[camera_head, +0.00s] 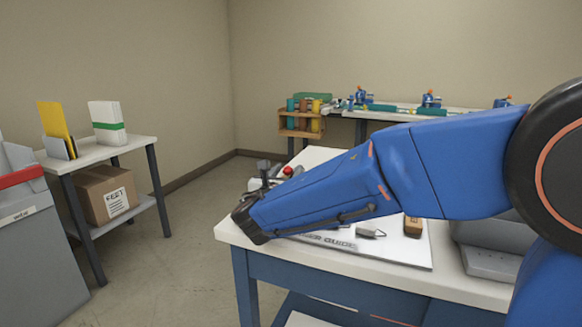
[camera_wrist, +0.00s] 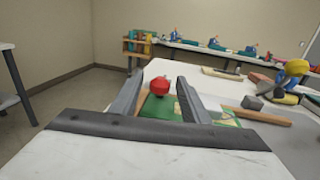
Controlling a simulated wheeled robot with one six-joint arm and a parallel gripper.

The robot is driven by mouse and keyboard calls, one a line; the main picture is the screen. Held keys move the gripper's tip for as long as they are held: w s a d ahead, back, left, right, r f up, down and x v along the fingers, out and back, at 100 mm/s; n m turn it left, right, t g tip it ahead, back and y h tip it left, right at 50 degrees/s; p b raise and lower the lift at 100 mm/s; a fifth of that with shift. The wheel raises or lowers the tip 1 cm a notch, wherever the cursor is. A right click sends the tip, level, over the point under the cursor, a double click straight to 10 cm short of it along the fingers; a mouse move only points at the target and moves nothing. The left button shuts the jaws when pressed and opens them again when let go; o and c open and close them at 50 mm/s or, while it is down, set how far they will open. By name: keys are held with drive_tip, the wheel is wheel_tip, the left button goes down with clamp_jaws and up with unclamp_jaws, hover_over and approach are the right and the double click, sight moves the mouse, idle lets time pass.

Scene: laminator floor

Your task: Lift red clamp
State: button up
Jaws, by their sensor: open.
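A small rounded red thing (camera_wrist: 160,86), which may be the red clamp, shows in the wrist view between the fingers of my gripper (camera_wrist: 163,76). It sits over a green patch on the white worktable (camera_wrist: 80,155). My gripper is open, with a finger on each side of the red thing and no contact that I can make out. In the head view the red thing (camera_head: 288,171) shows just past my gripper (camera_head: 263,172), partly hidden by my blue arm. Its lower part and full shape are unclear.
The table (camera_head: 310,159) also holds a printed guide board (camera_head: 330,241) and a grey machine (camera_head: 488,262). In the wrist view a grey block (camera_wrist: 252,102) and a yellow-and-blue tool (camera_wrist: 294,72) lie to the right. A bench with blue tools (camera_head: 455,111) stands along the back wall.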

drive_tip(key=shift+w+d, duration=0.25)
drive_tip(key=shift+w, duration=0.85)
drive_tip(key=shift+w+d, duration=0.2)
drive_tip(key=shift+w, duration=0.9)
clamp_jaws()
